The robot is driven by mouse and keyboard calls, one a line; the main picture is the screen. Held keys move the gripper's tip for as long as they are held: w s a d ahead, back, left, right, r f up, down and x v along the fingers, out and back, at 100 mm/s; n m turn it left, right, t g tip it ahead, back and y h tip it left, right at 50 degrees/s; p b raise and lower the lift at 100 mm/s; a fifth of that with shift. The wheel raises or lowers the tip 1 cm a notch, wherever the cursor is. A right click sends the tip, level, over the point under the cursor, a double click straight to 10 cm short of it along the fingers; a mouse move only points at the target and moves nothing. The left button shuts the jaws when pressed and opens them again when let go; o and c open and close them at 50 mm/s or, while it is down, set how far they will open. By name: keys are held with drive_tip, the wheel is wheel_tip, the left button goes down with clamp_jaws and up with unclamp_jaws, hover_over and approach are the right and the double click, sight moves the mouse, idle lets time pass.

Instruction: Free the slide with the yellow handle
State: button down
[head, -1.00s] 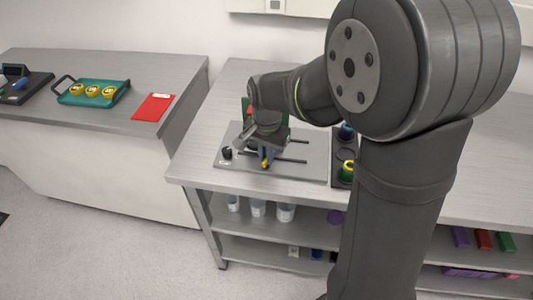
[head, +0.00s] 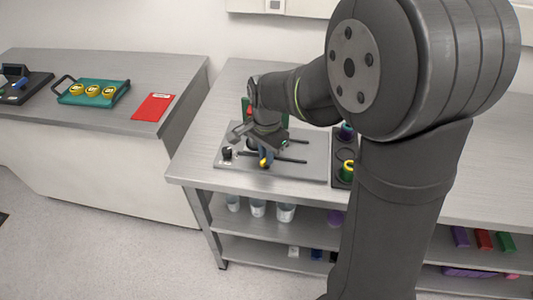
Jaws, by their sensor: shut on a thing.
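The grey plate (head: 310,172) of the fixture lies on the bench, with dark slots along it. The yellow handle (head: 264,163) shows low at the plate's front middle, with a small blue part (head: 265,154) just above it. My gripper (head: 262,150) is over that spot, pointing down, and appears shut on the yellow handle. The fingertips are small and partly hidden, so the exact hold is hard to see. A black knob (head: 227,153) stands at the plate's left front, apart from the gripper.
A dark tray (head: 342,178) with coloured round pieces stands right of the plate, partly behind my arm. A green upright part (head: 246,106) stands behind the gripper. The left bench holds a teal tray (head: 70,99) and a red folder (head: 154,107).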

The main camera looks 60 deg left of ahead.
drive_tip(key=c, duration=1.5)
unclamp_jaws()
drive_tip(key=shift+o, duration=0.2)
wheel_tip(320, 180, up, 18)
drive_tip(key=shift+f, duration=0.25)
